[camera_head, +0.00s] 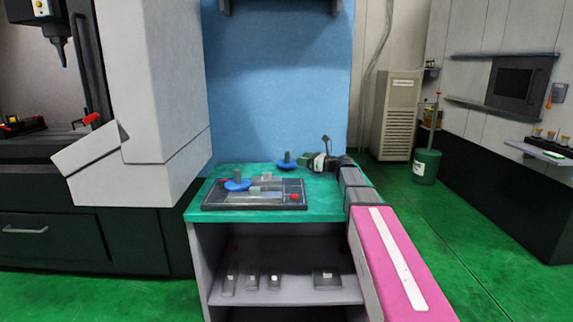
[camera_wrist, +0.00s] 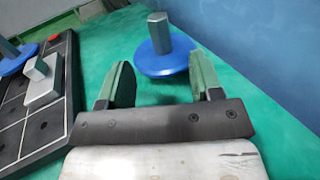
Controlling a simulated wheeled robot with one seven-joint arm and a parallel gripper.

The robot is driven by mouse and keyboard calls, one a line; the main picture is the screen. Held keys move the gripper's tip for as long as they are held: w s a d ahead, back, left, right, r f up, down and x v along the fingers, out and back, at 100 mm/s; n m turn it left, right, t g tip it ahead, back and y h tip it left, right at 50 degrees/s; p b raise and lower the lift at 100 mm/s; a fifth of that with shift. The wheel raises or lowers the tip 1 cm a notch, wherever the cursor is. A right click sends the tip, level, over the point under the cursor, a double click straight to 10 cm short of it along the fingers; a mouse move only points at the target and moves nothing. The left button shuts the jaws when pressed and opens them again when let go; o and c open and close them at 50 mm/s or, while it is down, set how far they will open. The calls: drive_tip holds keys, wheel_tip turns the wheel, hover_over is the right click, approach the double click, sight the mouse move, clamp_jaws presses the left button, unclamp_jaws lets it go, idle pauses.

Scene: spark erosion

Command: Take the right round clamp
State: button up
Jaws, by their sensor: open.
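The right round clamp, a blue disc with a grey upright post (camera_wrist: 160,45), stands on the green tabletop just beyond my gripper in the wrist view. It also shows at the back of the table in the head view (camera_head: 287,163). My gripper (camera_wrist: 160,85) is open and empty, its two green fingers pointing toward the clamp, which lies slightly ahead of the fingertips. In the head view my gripper (camera_head: 308,160) is right of the clamp. A second round clamp (camera_head: 237,184) with a blue disc sits on the dark plate to the left.
The dark gridded plate (camera_head: 222,203) carries a grey block (camera_wrist: 42,85) and a red knob (camera_head: 294,198). A blue panel (camera_head: 275,80) rises behind the green table (camera_head: 330,205). The lower shelf (camera_head: 285,293) holds several dark pieces. Tabletop around the right clamp is clear.

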sight(289, 163)
drive_tip(key=shift+f+x, duration=0.15)
drive_tip(key=shift+x, duration=1.75)
drive_tip(key=shift+f+x, duration=0.15)
drive_tip(key=shift+x, duration=1.7)
clamp_jaws()
